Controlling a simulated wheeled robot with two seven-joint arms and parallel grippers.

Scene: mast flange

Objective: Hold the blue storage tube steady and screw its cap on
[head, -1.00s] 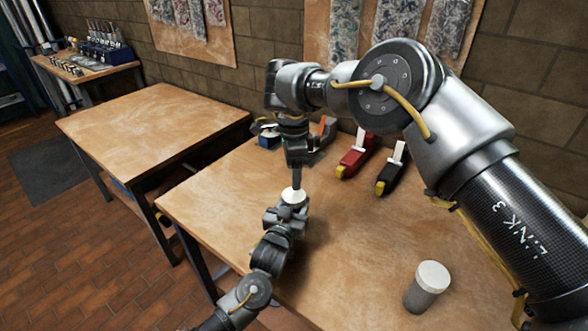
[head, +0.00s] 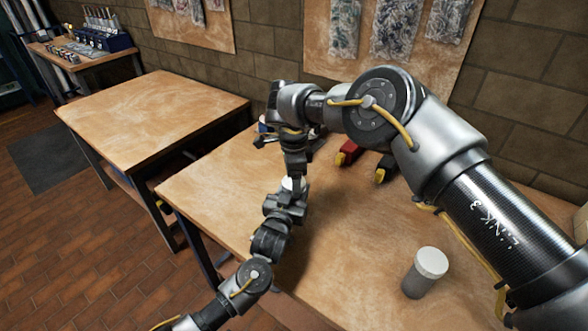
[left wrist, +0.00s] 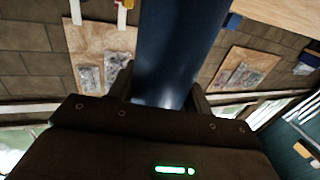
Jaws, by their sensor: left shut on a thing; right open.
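The blue storage tube (left wrist: 175,50) shows large and dark blue in the left wrist view, between the fingers of my left gripper (left wrist: 163,92), which is shut on it. In the head view my left gripper (head: 287,203) hides most of the tube. A white cap (head: 291,183) shows just above that gripper, at the tube's top end. My right gripper (head: 294,171) is open and points down directly over the cap, partly covering it. I cannot tell whether its fingers touch the cap or how far the cap is screwed on.
A grey jar with a white lid (head: 425,272) stands at the table's front right. Red (head: 350,151) and black (head: 385,168) tools with yellow ends lie behind my right arm. The table (head: 215,195) is clear at left. Another bare table (head: 150,115) stands farther left.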

